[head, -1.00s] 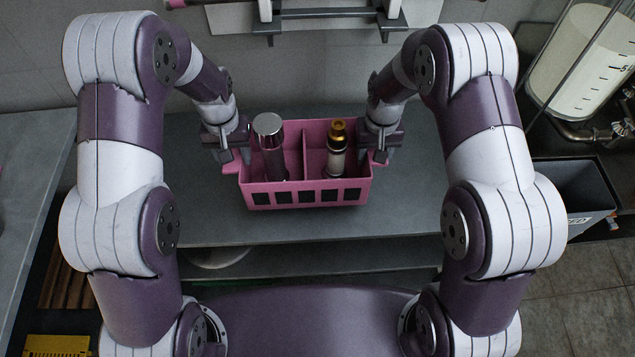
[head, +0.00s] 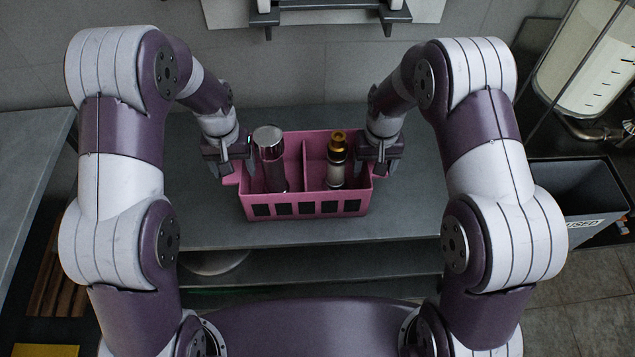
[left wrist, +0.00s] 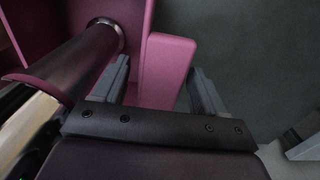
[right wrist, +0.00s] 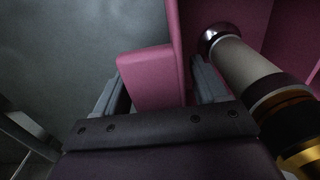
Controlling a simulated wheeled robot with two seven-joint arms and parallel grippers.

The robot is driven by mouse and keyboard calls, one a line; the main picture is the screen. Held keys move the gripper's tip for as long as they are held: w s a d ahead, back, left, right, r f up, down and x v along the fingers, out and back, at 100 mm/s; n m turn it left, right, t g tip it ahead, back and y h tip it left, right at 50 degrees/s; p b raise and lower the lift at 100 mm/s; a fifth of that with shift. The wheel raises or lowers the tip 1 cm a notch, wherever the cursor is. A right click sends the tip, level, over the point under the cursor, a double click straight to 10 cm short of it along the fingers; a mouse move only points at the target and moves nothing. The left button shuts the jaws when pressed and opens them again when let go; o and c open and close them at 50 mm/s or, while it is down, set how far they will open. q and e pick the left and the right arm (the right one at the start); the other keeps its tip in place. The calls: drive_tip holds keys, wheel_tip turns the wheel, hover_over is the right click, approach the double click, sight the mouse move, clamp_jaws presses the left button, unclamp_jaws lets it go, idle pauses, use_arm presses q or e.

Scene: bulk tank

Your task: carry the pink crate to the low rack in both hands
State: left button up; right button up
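The pink crate (head: 303,195) stands upright on a grey worktop. A divider splits it, with a dark metal-capped cylinder (head: 271,160) in the left compartment and a pale, gold-topped cylinder (head: 337,160) in the right. My left gripper (head: 233,170) is at the crate's left end; in the left wrist view its fingers (left wrist: 160,85) straddle a pink end tab (left wrist: 165,70), with a narrow gap on the crate side. My right gripper (head: 378,168) is at the right end; its fingers (right wrist: 158,90) likewise straddle a tab (right wrist: 150,78). Both look open. The low rack cannot be identified for certain.
The grey worktop (head: 400,215) is clear around the crate, with a lower shelf beneath its front edge. A dark grey bin (head: 585,188) and a marked translucent tank (head: 590,60) are at the right. A wall-mounted bracket (head: 330,14) is at the back.

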use_arm(q)
drive_tip(key=shift+r, duration=0.15)
use_arm(e)
drive_tip(key=shift+r, duration=0.15)
drive_tip(key=shift+r, duration=0.1)
wheel_tip(320, 180, up, 12)
drive_tip(key=shift+f, duration=0.2)
drive_tip(key=shift+r, duration=0.15)
use_arm(q)
wheel_tip(320, 180, up, 12)
